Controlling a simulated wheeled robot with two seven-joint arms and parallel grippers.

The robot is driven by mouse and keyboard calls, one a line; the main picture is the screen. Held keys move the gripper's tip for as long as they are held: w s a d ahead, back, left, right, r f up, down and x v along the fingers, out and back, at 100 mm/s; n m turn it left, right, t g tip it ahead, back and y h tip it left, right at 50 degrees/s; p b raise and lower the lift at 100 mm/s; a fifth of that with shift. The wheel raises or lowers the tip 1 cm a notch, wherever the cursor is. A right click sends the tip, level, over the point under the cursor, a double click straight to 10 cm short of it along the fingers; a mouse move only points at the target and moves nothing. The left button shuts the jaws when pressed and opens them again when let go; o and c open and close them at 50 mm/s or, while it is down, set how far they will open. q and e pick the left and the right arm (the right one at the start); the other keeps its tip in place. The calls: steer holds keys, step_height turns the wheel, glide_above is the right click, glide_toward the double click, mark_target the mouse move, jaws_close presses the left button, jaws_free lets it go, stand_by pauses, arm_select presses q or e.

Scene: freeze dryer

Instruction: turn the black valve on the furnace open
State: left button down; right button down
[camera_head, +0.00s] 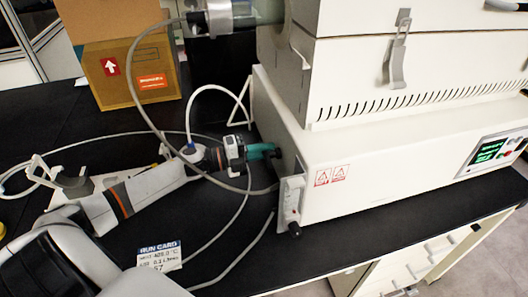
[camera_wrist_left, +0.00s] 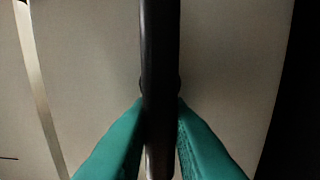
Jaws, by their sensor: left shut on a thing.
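The furnace (camera_head: 400,160) is a large white box on the black bench. My left gripper (camera_head: 268,151) reaches its left side with teal fingers. In the left wrist view, the black valve (camera_wrist_left: 160,45) is a dark upright bar, with a teal finger of my left gripper (camera_wrist_left: 160,108) pressed against each side. The gripper is shut on it. The pale furnace wall (camera_wrist_left: 90,60) lies behind the bar. In the head view, the fingers hide most of the valve, so its turn angle cannot be told. My right gripper is not in view.
Grey hoses (camera_head: 165,95) loop around my left arm. A white switch box (camera_head: 291,200) is on the furnace corner below the gripper. A cardboard box (camera_head: 125,65) stands at the back left. A run card (camera_head: 160,255) lies near the front. A lit display (camera_head: 490,150) is at right.

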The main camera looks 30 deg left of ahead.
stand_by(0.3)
arm_select(q)
steer(key=c, duration=1.4)
jaws_free()
steer(key=shift+o, duration=0.2)
steer(key=v, duration=1.2)
steer(key=shift+b, duration=0.45)
